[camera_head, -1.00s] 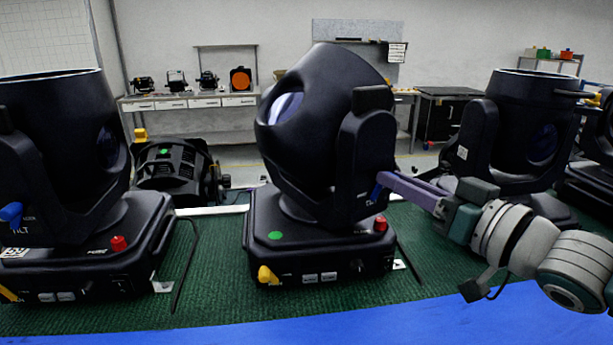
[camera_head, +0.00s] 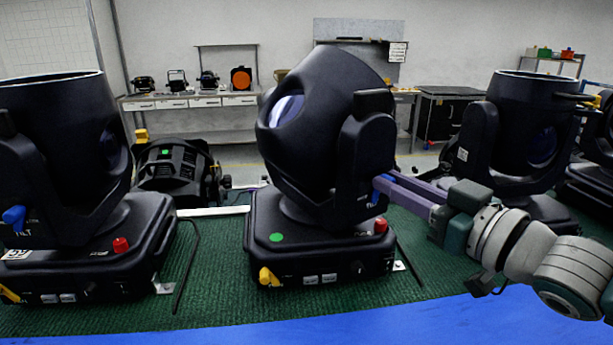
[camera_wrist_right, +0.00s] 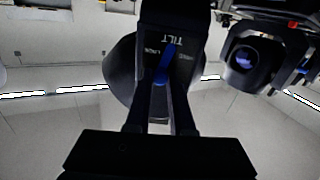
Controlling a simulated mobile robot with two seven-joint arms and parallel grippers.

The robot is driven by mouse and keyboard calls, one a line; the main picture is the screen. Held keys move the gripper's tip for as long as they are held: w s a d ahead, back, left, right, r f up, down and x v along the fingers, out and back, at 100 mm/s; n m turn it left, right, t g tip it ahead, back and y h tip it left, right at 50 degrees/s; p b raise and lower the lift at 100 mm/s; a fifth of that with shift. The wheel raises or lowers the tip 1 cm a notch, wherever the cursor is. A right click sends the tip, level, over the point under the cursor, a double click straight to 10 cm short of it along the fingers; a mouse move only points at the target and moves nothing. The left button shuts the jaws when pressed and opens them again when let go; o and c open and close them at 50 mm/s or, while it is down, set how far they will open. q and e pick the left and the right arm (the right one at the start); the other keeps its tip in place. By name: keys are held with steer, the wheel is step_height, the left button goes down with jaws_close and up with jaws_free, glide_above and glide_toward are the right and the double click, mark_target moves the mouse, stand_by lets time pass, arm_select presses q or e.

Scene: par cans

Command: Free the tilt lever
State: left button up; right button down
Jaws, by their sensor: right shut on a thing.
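The middle moving-head light (camera_head: 325,130) stands on its base with its black head tilted. Its blue tilt lever (camera_head: 376,190) is on the right yoke arm, partly hidden by my right gripper (camera_head: 384,184). The right gripper reaches in from the right with its purple fingers and is shut on the blue lever. In the right wrist view, the lever (camera_wrist_right: 166,64) runs up from between the dark fingers (camera_wrist_right: 160,105), under a "TILT" label on the yoke. My left gripper is not in view.
The base has a red knob (camera_head: 380,226) and a yellow lever (camera_head: 267,276). Similar lights stand at left (camera_head: 60,150) and right (camera_head: 535,125). A workbench (camera_head: 190,102) stands behind.

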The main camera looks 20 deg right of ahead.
steer(key=shift+s+a+f+n, duration=0.1)
steer(key=shift+a+n, duration=0.3)
steer(key=shift+n, duration=1.05)
steer(key=shift+s+a+n, duration=0.1)
steer(key=shift+a+n, duration=0.3)
steer(key=shift+n, duration=1)
steer(key=shift+s+a+f+n, duration=0.1)
steer(key=shift+a+n, duration=0.3)
steer(key=shift+n, duration=1.05)
steer(key=c, duration=0.8)
jaws_free()
steer(key=s, duration=0.3)
steer(key=s+d+b, duration=0.1)
steer(key=s, duration=0.2)
steer(key=s+d, duration=0.1)
steer(key=s, duration=0.2)
steer(key=shift+s, duration=0.35)
